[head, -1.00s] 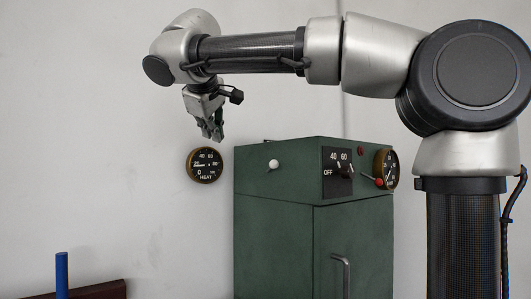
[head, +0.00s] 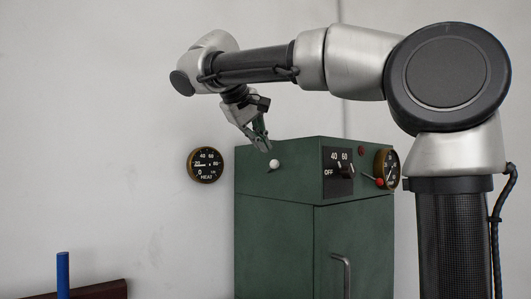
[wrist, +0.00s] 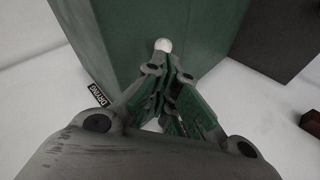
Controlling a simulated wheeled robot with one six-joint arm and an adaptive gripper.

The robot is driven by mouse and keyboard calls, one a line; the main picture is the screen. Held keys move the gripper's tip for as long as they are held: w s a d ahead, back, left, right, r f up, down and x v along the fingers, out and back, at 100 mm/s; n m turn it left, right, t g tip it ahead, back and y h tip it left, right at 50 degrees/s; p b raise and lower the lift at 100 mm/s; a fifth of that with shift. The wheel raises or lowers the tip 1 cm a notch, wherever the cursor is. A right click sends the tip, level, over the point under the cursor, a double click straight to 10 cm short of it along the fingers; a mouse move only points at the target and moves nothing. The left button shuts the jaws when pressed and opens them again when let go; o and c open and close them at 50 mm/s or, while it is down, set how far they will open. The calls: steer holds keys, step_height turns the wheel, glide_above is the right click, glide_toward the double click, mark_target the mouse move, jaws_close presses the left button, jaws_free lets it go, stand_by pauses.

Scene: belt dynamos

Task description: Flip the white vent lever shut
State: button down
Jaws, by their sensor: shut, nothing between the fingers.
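The white vent lever shows as a white ball knob (head: 274,163) on the left face of the green cabinet (head: 275,225), near its top edge. In the wrist view the white knob (wrist: 163,45) sits just beyond my fingertips. My gripper (head: 266,147) is shut and empty. In the head view its tips point down and right, just above and slightly left of the knob. I cannot tell whether they touch it. The lever's stem is mostly hidden.
The cabinet front carries a dial marked OFF, 40 and 60 (head: 338,172), a red knob (head: 379,182) and a round gauge (head: 387,168). A HEAT gauge (head: 205,165) hangs on the wall. A blue post (head: 63,275) stands at lower left. The space left of the cabinet is free.

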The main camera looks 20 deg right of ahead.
mark_target(271, 165)
steer(key=shift+x, duration=2)
steer(key=shift+s, duration=0.1)
steer(key=shift+s+d+f+m+t+y, duration=0.15)
steer(key=shift+s+f+m+t, duration=0.15)
steer(key=shift+f+t, duration=0.25)
steer(key=shift+s+d+f+m+t+y, duration=0.1)
steer(key=shift+s+f+m+t+y, duration=0.15)
steer(key=shift+f+t, duration=0.3)
steer(key=shift+f, duration=0.1)
steer(key=shift+r, duration=0.85)
